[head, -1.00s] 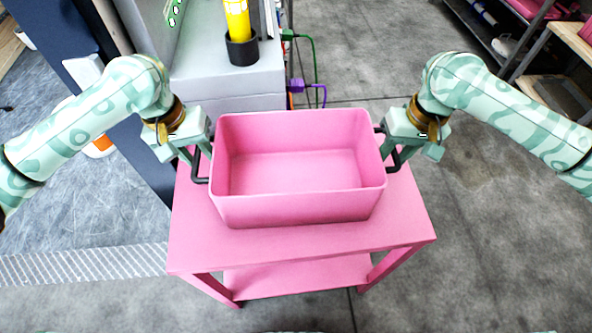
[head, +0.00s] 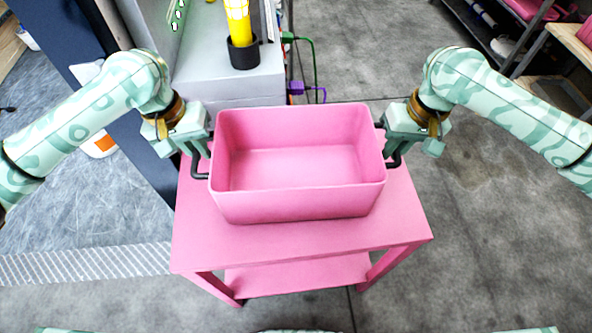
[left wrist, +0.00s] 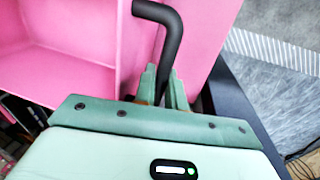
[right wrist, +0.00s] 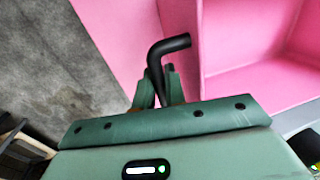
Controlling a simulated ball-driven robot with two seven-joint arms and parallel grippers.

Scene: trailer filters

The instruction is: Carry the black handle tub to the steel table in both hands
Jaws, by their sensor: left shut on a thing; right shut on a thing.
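The tub (head: 297,205) is a pink, empty, open box with black bar handles at its two ends. It is level over a pink table (head: 300,243); I cannot clearly tell whether a thin gap lies under it. My left gripper (head: 199,152) is shut on the left black handle (head: 201,178), which also shows in the left wrist view (left wrist: 172,38). My right gripper (head: 395,150) is shut on the right black handle (head: 394,164), also seen in the right wrist view (right wrist: 155,65). No table of bare steel is plain in view.
A grey cabinet (head: 225,85) stands behind the table, with a yellow cylinder in a black holder (head: 243,53) on it. Green and purple cables (head: 312,70) hang beside it. Shelves (head: 490,32) stand at the back right. The floor right of the table (head: 480,240) is clear.

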